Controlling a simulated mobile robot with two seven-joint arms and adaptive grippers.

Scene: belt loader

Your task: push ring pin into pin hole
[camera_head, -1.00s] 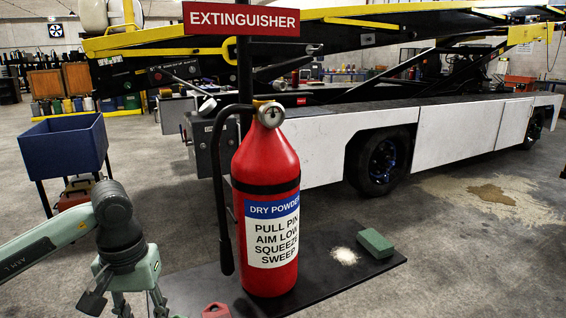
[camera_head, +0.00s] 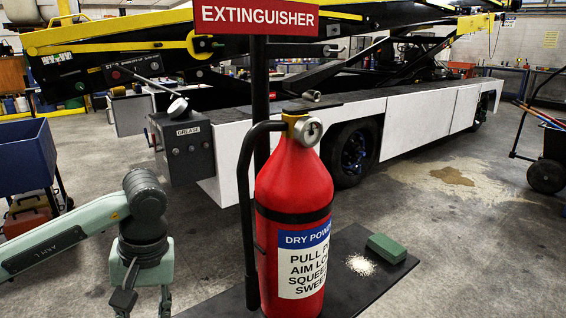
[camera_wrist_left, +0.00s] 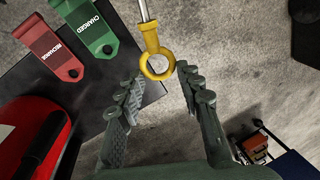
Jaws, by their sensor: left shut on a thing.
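The ring pin (camera_wrist_left: 157,65) has a yellow ring and a grey shaft pointing to the top of the left wrist view. My left gripper (camera_wrist_left: 160,82) has its fingertips on either side of the ring and is shut on it. In the head view my left gripper (camera_head: 143,300) hangs low, left of the red extinguisher (camera_head: 293,195), its tips near the bottom edge. The ring pin cannot be made out there. The extinguisher stands upright, with a gauge (camera_head: 309,131) and a yellow valve part (camera_head: 293,117) on top. I cannot make out the pin hole. My right gripper is not in view.
A green "CHARGED" tag (camera_wrist_left: 88,22) and a red "RECHARGE" tag (camera_wrist_left: 52,48) lie on the dark base plate (camera_wrist_left: 88,82). A black post with a red sign (camera_head: 256,17) stands behind the extinguisher. A green block (camera_head: 387,248) lies at right. A blue bin (camera_head: 22,158) stands at left.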

